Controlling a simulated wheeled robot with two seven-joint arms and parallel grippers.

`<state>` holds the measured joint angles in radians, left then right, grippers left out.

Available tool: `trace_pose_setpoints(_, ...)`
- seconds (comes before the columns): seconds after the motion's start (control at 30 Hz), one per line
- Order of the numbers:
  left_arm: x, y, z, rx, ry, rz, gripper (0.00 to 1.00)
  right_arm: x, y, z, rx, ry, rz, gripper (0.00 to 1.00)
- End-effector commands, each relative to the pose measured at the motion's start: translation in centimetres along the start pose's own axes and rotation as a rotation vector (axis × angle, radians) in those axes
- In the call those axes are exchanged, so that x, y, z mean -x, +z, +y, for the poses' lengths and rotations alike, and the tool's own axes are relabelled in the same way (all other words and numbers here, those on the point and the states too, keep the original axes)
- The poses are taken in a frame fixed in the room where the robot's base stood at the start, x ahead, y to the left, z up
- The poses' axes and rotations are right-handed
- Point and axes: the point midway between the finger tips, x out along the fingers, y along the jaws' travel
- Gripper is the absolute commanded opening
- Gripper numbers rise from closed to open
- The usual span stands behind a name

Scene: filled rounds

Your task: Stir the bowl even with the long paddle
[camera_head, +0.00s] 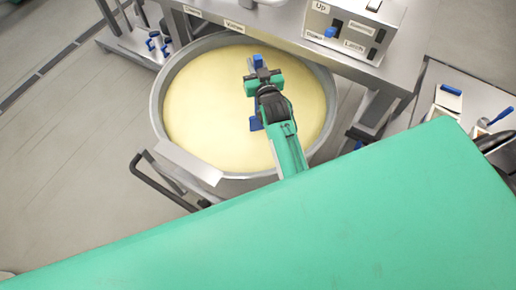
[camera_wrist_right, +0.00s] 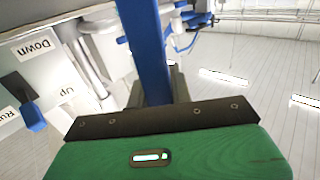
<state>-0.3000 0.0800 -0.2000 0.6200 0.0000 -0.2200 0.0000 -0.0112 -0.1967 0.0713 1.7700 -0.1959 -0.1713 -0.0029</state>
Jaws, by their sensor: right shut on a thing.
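The large round metal bowl (camera_head: 157,108) stands at the centre of the head view, filled with a smooth pale yellow mass (camera_head: 205,105). My right gripper (camera_head: 259,72) is over the bowl, shut on the blue shaft of the long paddle (camera_head: 258,60). A blue part also shows below the gripper (camera_head: 255,124), against the yellow mass. In the right wrist view the blue shaft (camera_wrist_right: 147,50) rises from between the dark jaws. My arm hides part of the bowl, and I cannot tell how deep the paddle goes. My left gripper is not in view.
A control box (camera_head: 348,28) with Up and Latch labels stands behind the bowl on a metal frame. A handle (camera_head: 160,188) sticks out at the bowl's front left. A side table (camera_head: 470,92) with blue-handled tools is at right. The floor at left is clear.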

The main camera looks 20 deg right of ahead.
Motion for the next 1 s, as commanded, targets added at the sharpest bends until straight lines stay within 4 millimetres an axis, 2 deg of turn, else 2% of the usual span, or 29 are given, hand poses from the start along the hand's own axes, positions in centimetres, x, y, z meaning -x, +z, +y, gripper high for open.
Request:
trace_pose_setpoints(0.03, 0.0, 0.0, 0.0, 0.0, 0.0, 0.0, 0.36, 0.0, -0.8, 0.0, 0.0, 0.0, 0.006, 0.0)
trace_pose_setpoints(0.6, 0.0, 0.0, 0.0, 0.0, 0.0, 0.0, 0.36, 0.0, -7.6, 0.0, -0.001, 0.0, 0.005, 0.0)
trace_pose_setpoints(0.73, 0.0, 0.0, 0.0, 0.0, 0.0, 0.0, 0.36, 0.0, -8.5, 0.0, -0.001, 0.0, 0.004, 0.0)
trace_pose_setpoints(1.0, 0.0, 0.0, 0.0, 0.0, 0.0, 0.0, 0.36, 0.0, -8.7, 0.0, -0.001, 0.0, 0.002, 0.0)
